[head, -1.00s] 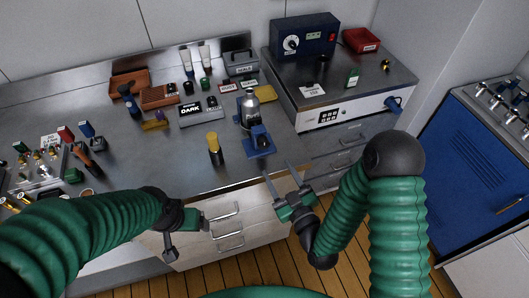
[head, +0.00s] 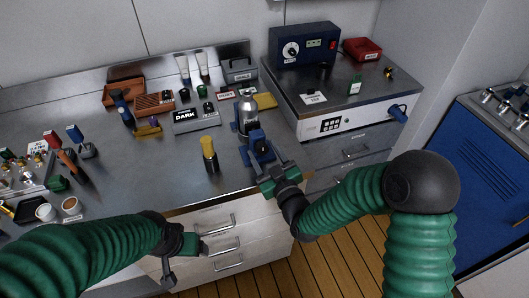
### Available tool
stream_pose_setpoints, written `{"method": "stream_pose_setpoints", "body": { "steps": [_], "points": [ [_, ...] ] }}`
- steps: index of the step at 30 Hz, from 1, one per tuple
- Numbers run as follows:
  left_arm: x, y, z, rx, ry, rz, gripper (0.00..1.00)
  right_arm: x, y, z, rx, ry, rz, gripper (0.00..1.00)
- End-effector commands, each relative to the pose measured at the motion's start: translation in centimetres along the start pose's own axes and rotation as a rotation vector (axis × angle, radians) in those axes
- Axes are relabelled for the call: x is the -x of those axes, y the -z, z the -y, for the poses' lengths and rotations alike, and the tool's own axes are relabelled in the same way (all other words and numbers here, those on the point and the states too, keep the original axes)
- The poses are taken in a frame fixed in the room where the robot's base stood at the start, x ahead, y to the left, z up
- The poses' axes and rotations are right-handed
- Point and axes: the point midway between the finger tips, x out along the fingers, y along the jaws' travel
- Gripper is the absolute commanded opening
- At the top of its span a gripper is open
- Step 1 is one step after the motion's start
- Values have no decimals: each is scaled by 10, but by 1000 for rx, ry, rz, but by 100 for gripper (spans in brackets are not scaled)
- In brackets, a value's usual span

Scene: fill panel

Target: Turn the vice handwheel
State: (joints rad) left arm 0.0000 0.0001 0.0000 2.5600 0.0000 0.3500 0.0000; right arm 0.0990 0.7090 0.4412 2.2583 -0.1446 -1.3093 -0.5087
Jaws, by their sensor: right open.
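The blue vice (head: 257,142) stands at the front edge of the steel bench, and a silver cylinder (head: 247,113) is at its back. The handwheel cannot be made out; my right gripper covers the front of the vice. My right gripper (head: 271,172) is open, with its fingers reaching to the front of the vice. Whether it touches the vice cannot be told. My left gripper (head: 185,257) hangs in front of the drawers, away from the vice; its jaw opening is unclear.
A yellow-topped black bottle (head: 210,154) stands just left of the vice. Behind are a DARK sign block (head: 196,118) and a yellow pad (head: 265,101). A white-fronted unit (head: 345,122) with a blue handle stands to the right. Drawers (head: 222,240) are below the bench edge.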

Motion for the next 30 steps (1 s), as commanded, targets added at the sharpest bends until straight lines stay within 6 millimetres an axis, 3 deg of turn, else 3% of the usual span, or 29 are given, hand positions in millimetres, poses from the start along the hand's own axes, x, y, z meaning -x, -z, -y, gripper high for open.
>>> {"method": "stream_pose_setpoints", "body": {
  "steps": [2, 15, 30],
  "points": [
    [0, 0, 0, 0, 0, 0, 79, 0, 0, 0, 0, 0, 0, 53],
    [0, 0, 0, 0, 0, 0, 79, 0, 0, 0, 0, 0, -1, 0],
    [-6, -1, 0, 0, 0, 0, 79, 0, -1, 0, -107, -3, -10, 0]
  ]
}}
